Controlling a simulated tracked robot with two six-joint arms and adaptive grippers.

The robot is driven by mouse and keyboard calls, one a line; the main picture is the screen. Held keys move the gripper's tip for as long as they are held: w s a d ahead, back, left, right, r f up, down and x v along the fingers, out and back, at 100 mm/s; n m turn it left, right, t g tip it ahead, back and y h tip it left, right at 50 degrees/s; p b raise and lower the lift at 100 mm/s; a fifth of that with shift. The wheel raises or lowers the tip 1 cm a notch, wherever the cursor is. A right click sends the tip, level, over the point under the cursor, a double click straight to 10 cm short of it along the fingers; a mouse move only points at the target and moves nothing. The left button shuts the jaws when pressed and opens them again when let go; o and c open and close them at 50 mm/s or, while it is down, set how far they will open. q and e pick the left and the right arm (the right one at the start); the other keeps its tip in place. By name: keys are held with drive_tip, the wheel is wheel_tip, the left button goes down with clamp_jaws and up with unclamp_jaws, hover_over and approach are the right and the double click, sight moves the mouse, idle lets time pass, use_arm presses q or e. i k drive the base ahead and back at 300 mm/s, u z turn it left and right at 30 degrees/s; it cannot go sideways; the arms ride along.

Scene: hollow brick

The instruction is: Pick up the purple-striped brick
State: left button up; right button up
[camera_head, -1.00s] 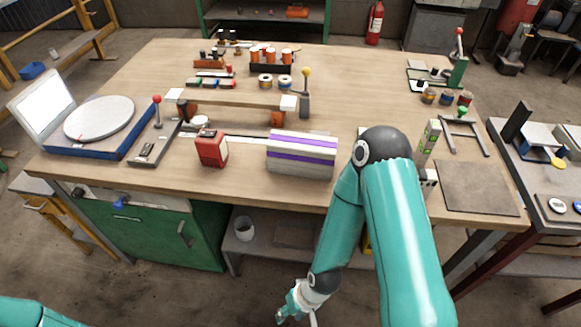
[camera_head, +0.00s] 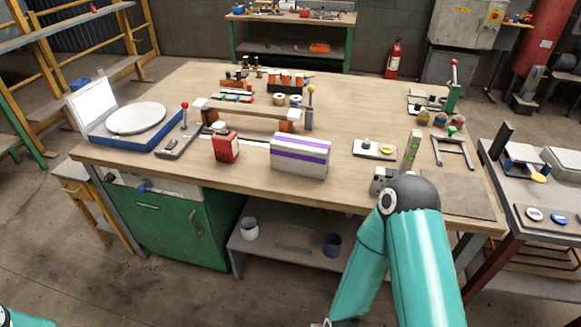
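The purple-striped brick (camera_head: 300,156) stands on the wooden workbench (camera_head: 345,187) near its front edge. It is a pale grey block with purple bands along its upper part. Nothing touches it. My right arm, teal with a dark joint, comes up from the bottom right, and its elbow stands in front of the bench's front edge. Only a small tip of my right gripper (camera_head: 322,323) shows at the bottom edge, below the bench, so its opening cannot be made out. Only a bit of my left arm shows in the bottom left corner, and its gripper is out of view.
A red box (camera_head: 226,147) stands left of the brick. A long raised beam (camera_head: 245,109) lies behind. Bench space just around the brick is clear.

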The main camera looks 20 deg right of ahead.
sight(303, 155)
drive_tip(key=z, duration=0.2)
drive_tip(key=i, duration=0.85)
drive_tip(key=u, duration=0.1)
